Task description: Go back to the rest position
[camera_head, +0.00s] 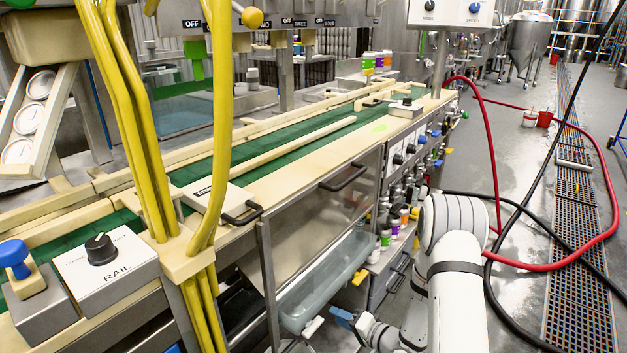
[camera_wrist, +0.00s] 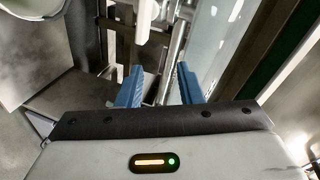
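My gripper (camera_wrist: 158,82) shows its two blue fingers standing apart in the wrist view, with nothing held between them. Beyond the fingers are a white part (camera_wrist: 145,18) and a thin metal rod (camera_wrist: 174,42), too close-cropped to name. In the head view my white arm reaches down at the lower right of the conveyor machine. The blue finger end of my gripper (camera_head: 342,317) shows there, low beside a clear plastic bin (camera_head: 325,290). Whether it touches the bin cannot be told.
The green conveyor (camera_head: 285,160) runs along the machine, with a RAIL knob box (camera_head: 108,267) at the near end. Yellow hoses (camera_head: 135,110) hang in front. Small bottles (camera_head: 395,225) stand on a lower shelf. A red hose (camera_head: 560,265) and floor grate (camera_head: 578,300) lie right.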

